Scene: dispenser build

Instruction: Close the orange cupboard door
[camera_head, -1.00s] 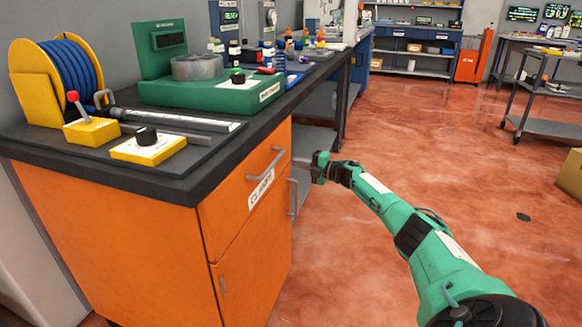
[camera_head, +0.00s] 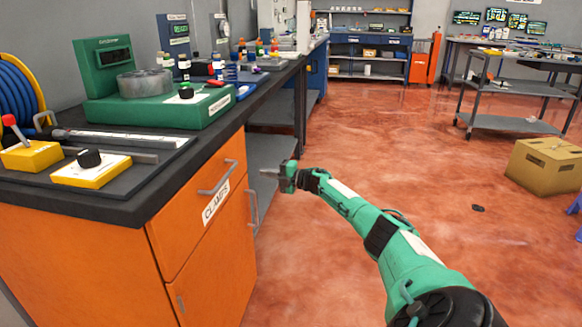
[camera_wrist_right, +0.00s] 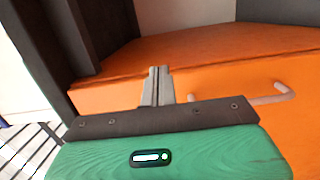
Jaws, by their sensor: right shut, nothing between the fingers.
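In the right wrist view the closed fingers (camera_wrist_right: 157,72) stand before orange panels, with a grey handle (camera_wrist_right: 270,98) to the right. My left gripper is not in view.
Grey shelves (camera_head: 270,160) stand behind my gripper. The red floor is open to the right, with a cardboard box (camera_head: 545,165) and a grey cart (camera_head: 515,122) farther off.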

